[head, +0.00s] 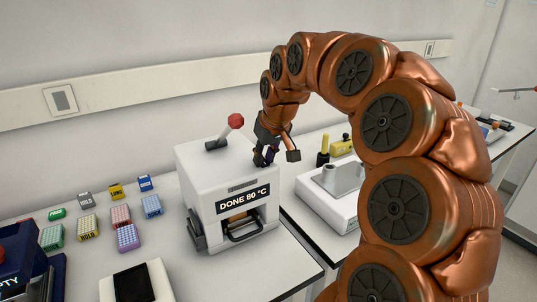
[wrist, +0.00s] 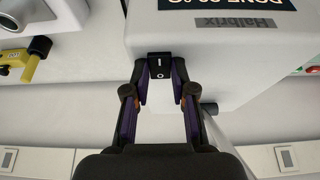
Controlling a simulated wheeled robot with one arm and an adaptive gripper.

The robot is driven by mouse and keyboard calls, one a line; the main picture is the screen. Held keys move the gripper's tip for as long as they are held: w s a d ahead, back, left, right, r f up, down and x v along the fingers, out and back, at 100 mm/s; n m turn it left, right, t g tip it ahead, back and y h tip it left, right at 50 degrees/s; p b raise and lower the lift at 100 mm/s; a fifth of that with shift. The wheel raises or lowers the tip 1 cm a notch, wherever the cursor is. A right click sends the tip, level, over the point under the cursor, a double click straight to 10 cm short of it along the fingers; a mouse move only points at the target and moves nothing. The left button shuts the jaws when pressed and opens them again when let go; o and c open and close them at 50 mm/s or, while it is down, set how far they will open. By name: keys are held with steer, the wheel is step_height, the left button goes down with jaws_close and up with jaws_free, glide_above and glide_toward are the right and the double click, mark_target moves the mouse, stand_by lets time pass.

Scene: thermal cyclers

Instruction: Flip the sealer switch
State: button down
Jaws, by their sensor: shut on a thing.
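The sealer (head: 203,178) is a white box on the bench in the head view, with a display reading "DONE 80 °C" and a red-knobbed lever (head: 235,121) on top. In the wrist view its white casing (wrist: 205,60) fills the upper right. My gripper (head: 265,157) is at the sealer's back right side in the head view. In the wrist view my gripper (wrist: 160,80) has one finger on each side of the switch and is shut on it. In the head view the switch is hidden.
Several coloured tube racks (head: 127,237) lie left of the sealer. A white device with a grey plate (head: 341,178) stands to the right across a gap between benches. A white-and-black block (head: 135,284) is in front.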

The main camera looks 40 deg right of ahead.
mark_target(265, 164)
steer(key=shift+w+g+p, duration=0.3)
steer(key=shift+g+p, duration=0.25)
steer(key=shift+g, duration=0.85)
steer(key=c, duration=1)
jaws_free()
steer(key=shift+o, duration=0.2)
steer(key=shift+r, duration=0.15)
steer(key=shift+s+r, duration=0.25)
steer(key=shift+r, duration=1.55)
steer(key=shift+s+r, duration=0.2)
steer(key=shift+r, duration=1.6)
